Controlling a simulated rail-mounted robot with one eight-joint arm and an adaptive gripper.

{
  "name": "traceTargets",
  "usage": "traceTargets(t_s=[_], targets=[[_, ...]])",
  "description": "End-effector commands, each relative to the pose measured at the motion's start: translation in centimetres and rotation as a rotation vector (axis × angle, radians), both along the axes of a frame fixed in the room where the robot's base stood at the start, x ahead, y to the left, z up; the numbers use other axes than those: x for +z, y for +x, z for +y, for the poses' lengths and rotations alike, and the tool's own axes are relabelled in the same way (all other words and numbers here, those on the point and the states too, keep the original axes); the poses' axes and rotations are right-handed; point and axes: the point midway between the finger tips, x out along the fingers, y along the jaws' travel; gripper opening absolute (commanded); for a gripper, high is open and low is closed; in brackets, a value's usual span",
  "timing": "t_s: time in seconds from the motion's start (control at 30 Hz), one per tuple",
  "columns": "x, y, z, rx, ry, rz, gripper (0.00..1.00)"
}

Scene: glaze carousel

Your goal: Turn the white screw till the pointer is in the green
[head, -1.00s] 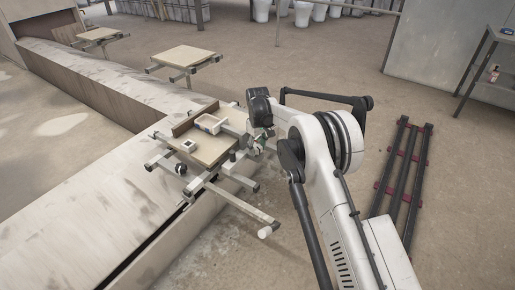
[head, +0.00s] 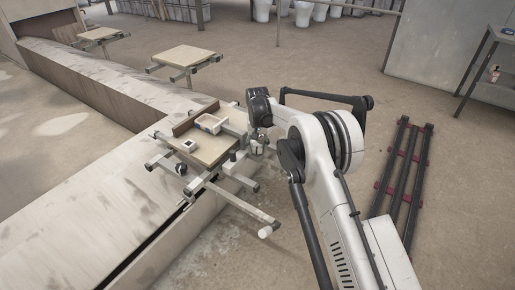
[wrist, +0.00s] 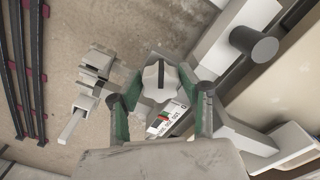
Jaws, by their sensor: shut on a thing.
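The white screw (wrist: 160,82) is a pale round head with a dark line across it, at the centre of the wrist view. My gripper (wrist: 160,98) has its two green-sided fingers on either side of the screw and is shut on it. Just below the screw is a small white label (wrist: 167,124) with red, green and black patches and some lettering. I cannot tell which patch the pointer is at. In the head view my gripper (head: 258,146) is at the right side of the near carousel stand, and the screw is hidden there.
The stand's board (head: 215,152) carries a white tray (head: 211,123) and a small white box (head: 189,145). Metal bars (head: 235,203) stick out from the stand towards the front. A dark rack (head: 403,170) lies on the floor at right.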

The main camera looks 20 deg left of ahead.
Motion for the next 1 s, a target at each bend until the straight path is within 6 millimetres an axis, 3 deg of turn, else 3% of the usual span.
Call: traceTargets(t_s=[0.3,0.8,0.83,0.93,1.0], targets=[[0.02,0.00,0.07,-0.110,0.000,-0.001,0.11],[0.03,0.01,0.07,-0.126,0.000,-0.001,0.11],[0.03,0.01,0.07,-0.126,0.000,-0.001,0.41],[0.02,0.00,0.07,-0.126,0.000,-0.001,0.55],[0.02,-0.01,0.06,-0.126,0.000,-0.001,0.56]])
